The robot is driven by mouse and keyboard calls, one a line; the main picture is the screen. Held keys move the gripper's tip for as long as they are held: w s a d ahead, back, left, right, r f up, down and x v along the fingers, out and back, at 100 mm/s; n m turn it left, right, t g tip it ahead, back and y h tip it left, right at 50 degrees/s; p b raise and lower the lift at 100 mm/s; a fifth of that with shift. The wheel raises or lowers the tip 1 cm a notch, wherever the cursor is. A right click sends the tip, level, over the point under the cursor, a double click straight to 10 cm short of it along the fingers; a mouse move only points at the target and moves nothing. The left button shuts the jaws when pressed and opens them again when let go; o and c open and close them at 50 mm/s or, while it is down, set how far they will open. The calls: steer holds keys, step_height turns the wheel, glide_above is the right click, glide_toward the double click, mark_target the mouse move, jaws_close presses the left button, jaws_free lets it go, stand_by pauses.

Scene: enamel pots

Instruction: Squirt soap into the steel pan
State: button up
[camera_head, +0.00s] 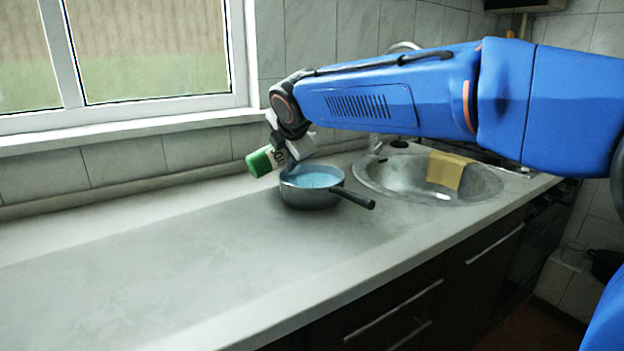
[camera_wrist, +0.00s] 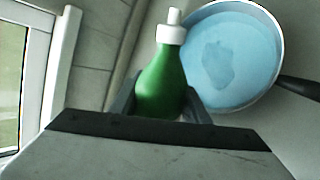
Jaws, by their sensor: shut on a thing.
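The steel pan (camera_head: 305,198) stands on the counter left of the sink, its dark handle pointing right. It holds light blue liquid with a darker patch, clearest in the wrist view (camera_wrist: 232,62). My gripper (camera_head: 290,149) is shut on a green soap bottle (camera_head: 259,162) with a white nozzle, just above and left of the pan. In the head view the bottle is tilted, its green end to the left. In the wrist view the bottle (camera_wrist: 161,85) sits between the fingers, its nozzle beside the pan's rim. I cannot tell whether soap is flowing.
A round steel sink (camera_head: 405,178) with a yellow cloth (camera_head: 447,170) over its edge lies right of the pan. The tiled wall and window (camera_head: 150,50) are close behind. The counter (camera_head: 130,270) to the left and front is clear.

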steer(key=shift+s+a+r+m+g+y+p, duration=0.4)
steer(key=shift+a+r+g+y+p, duration=0.1)
steer(key=shift+r+p, duration=0.1)
stand_by(2.1)
steer(key=shift+a+p, duration=0.1)
steer(key=shift+p, duration=0.55)
stand_by(2.0)
steer(key=shift+w+d+f+n+t+h, duration=0.25)
steer(key=shift+w+d+f+t+h, duration=0.05)
steer(key=shift+d+f+h, duration=0.15)
steer(key=shift+w+d+f+n+t+h, duration=0.25)
steer(key=shift+d+f+t+h, duration=0.1)
steer(key=shift+f, duration=0.1)
steer(key=shift+f, duration=0.15)
